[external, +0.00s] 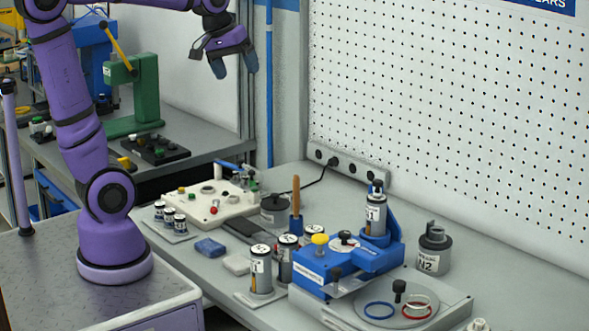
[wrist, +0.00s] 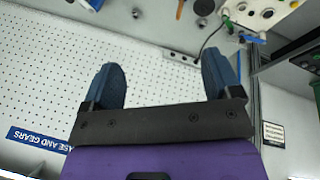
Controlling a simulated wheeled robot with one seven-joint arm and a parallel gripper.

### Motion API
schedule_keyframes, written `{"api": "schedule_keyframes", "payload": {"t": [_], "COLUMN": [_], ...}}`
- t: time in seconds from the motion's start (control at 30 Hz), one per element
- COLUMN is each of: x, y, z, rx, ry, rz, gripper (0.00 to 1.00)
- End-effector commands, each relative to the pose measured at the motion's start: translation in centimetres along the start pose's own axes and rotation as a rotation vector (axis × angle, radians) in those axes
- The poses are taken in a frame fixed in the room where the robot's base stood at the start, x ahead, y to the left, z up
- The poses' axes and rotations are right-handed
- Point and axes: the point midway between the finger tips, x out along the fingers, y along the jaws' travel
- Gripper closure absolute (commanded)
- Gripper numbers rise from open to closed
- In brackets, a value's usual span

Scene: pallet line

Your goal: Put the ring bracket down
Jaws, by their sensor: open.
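My gripper (external: 234,66) is raised high at the top of the external view, left of the pegboard and well above the benches. In the wrist view my gripper (wrist: 164,68) shows two blue fingers spread wide apart with nothing between them. I cannot surely pick out the ring bracket. On the near bench stands a blue fixture (external: 312,278) with a labelled canister (external: 375,218) upright on its right part. In front of it, a grey plate (external: 450,303) carries a blue ring (external: 379,310), a red ring (external: 416,310) and a black knob (external: 399,290).
A grey N2 canister (external: 430,258) stands right of the fixture. Several small canisters, a blue block (external: 209,247) and a cream control panel (external: 232,207) crowd the bench's left side. A green press (external: 140,95) stands behind.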

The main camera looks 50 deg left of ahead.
Motion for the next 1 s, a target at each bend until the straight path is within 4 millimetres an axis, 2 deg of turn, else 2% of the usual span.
{"api": "schedule_keyframes", "payload": {"t": [0.03, 0.2, 0.3, 0.43, 0.6, 1.0], "x": [-0.6, -1.3, -1.2, -0.8, -0.4, -0.4], "y": [-1.3, -5.1, -6.9, -8.6, -9.6, -9.6], "z": [1.6, 6.4, 8.9, 11.2, 12.6, 12.7], "rx": [0.045, 0.223, 0.317, 0.408, 0.464, 0.47], "ry": [0.024, 0.091, 0.126, 0.157, 0.174, 0.175], "rz": [0.0, -0.029, -0.055, -0.088, -0.11, -0.112], "gripper": [0.16, 0.16, 0.16, 0.16, 0.16, 0.16]}}
